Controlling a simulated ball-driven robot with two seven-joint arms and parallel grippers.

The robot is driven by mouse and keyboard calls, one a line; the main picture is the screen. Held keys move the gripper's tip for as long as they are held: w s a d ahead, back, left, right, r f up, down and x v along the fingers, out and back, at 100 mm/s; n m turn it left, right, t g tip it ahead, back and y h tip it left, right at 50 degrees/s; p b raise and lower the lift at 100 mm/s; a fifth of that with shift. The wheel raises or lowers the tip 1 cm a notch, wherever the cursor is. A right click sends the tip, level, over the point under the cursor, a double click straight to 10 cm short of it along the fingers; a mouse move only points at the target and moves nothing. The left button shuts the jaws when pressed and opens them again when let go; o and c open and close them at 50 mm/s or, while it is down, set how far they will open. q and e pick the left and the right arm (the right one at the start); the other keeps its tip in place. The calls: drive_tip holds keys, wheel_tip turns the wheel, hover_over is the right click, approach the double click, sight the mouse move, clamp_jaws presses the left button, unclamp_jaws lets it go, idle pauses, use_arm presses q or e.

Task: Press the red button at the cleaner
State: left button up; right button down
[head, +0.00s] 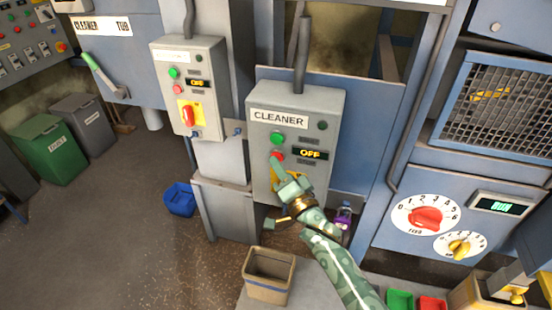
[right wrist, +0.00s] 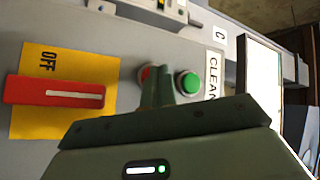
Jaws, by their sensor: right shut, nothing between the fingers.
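The grey cleaner box (head: 327,120) is labelled CLEANER and its display (head: 310,154) reads OFF. Its red button (head: 277,157) sits just below the green button (head: 277,138). My right gripper (head: 275,163) is shut and empty, with its tips at the red button and partly covering it. A red switch (right wrist: 55,93) lies on a yellow plate. My left gripper is out of view.
A second grey control box (head: 190,90) with its own red switch stands to the left. Below are a brown bin (head: 268,277) and a blue bin (head: 180,199). A blue panel with dials (head: 426,217) stands at the right.

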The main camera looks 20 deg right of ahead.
drive_tip(key=shift+s+a+p, duration=0.4)
drive_tip(key=shift+s+a, duration=0.05)
drive_tip(key=shift+s, duration=0.3)
drive_tip(key=shift+s+a+p, duration=0.5)
drive_tip(key=shift+s+a, duration=0.2)
drive_tip(key=shift+s, duration=0.35)
drive_tip(key=shift+s+a+p, duration=0.45)
drive_tip(key=shift+s+a, duration=0.25)
drive_tip(key=shift+s, duration=0.3)
